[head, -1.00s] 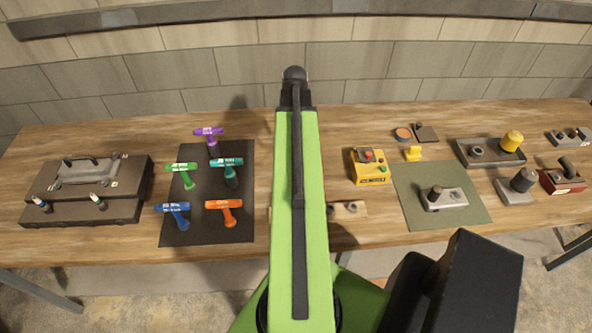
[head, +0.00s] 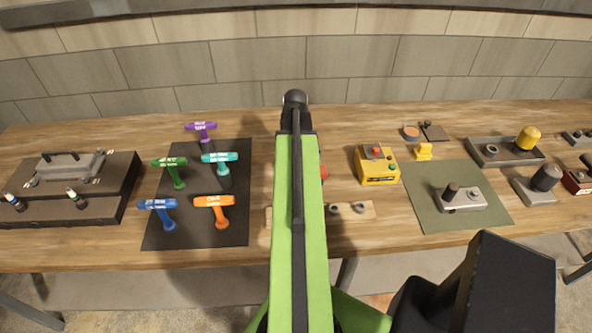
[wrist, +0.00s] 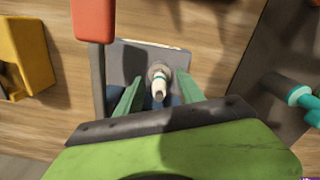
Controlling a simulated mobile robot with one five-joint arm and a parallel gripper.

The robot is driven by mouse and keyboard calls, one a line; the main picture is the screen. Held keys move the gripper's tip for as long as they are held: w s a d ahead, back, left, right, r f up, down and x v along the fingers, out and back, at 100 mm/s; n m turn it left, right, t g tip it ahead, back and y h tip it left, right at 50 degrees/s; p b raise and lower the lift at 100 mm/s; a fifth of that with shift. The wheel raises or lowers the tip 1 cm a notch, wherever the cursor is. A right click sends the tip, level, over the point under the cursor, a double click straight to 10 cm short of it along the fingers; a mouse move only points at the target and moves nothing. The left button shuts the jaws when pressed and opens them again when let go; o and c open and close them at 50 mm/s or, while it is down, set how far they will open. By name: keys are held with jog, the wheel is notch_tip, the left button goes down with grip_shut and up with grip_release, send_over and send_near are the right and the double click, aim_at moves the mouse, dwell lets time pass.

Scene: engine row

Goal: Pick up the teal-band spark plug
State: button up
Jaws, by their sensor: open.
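The spark plug (wrist: 158,80) shows in the wrist view, white with a teal band, its tip pointing toward the camera. It stands on a grey plate (wrist: 128,58). My gripper (wrist: 160,88) is open, with one green finger on each side of the plug. I cannot tell whether either finger touches it. In the head view my green arm hides this plug and my gripper.
A red block on a post (wrist: 95,20) stands close beside the plate. A yellow box (head: 377,165) stands right of my arm. T-handled tools, including a teal one (head: 220,159), stand on a dark mat (head: 190,235) to the left. A dark case (head: 110,205) lies farther left.

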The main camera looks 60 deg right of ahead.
jog(key=shift+f, duration=0.25)
jog(key=shift+c, duration=0.2)
grip_shut()
jog(key=shift+r+p, duration=0.6)
jog(key=shift+p, duration=0.2)
notch_tip(320, 180, up, 4)
jog(key=p, duration=0.4)
jog(key=shift+s+d+r, duration=0.1)
jog(key=shift+s+d, duration=0.05)
jog(key=s+d+r+p, duration=0.5)
jog(key=s+d, duration=0.2)
jog(key=s, duration=0.1)
jog(key=shift+s+r+p, duration=0.25)
jog(key=shift+s+p, duration=0.1)
